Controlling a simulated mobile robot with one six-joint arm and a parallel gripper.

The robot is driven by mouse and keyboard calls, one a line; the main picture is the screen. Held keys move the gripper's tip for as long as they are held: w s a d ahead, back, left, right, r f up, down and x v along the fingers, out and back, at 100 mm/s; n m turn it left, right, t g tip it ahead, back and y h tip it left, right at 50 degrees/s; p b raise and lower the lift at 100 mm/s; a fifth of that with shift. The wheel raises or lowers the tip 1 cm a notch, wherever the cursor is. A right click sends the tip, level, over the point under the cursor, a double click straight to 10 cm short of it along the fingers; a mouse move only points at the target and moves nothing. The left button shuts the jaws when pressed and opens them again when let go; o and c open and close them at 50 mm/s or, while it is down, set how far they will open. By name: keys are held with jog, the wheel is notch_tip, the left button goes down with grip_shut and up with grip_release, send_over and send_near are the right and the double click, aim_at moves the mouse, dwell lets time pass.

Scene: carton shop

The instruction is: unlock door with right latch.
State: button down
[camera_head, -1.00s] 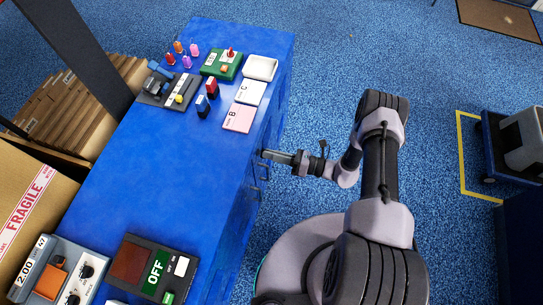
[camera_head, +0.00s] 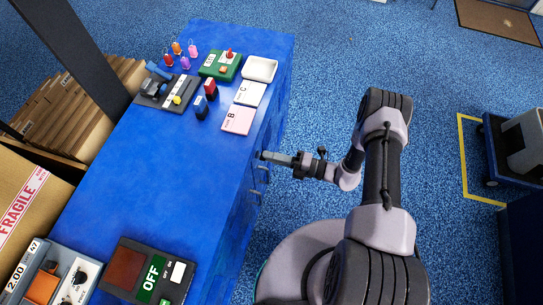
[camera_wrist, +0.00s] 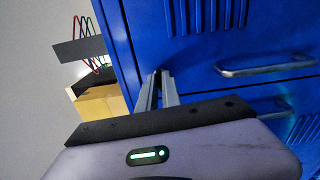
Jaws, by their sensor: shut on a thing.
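The blue cabinet (camera_head: 150,170) runs along the left of the head view. My gripper (camera_head: 264,155) reaches its front face from the right, with the fingertips at the cabinet. In the wrist view my gripper (camera_wrist: 160,76) has its two fingers close together at the door's edge, shut on a small dark latch (camera_wrist: 157,73) that the fingertips mostly hide. The blue door (camera_wrist: 190,50) has vent slots and a silver bar handle (camera_wrist: 265,66), to the right of the fingers. The latch's exact turn cannot be made out.
A second bar handle (camera_wrist: 278,108) sits lower on the cabinet front. The cabinet top holds a green switch box (camera_head: 219,66), a white tray (camera_head: 260,68), cards and padlocks. Cartons (camera_head: 30,200) stand at the left.

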jog(key=shift+m, duration=0.5)
jog(key=c, duration=1.5)
grip_release()
jog(key=shift+c, duration=0.2)
jog(key=p+v, duration=0.3)
jog(key=v, duration=1.4)
jog(key=shift+d, duration=0.15)
jog(key=shift+s, duration=0.1)
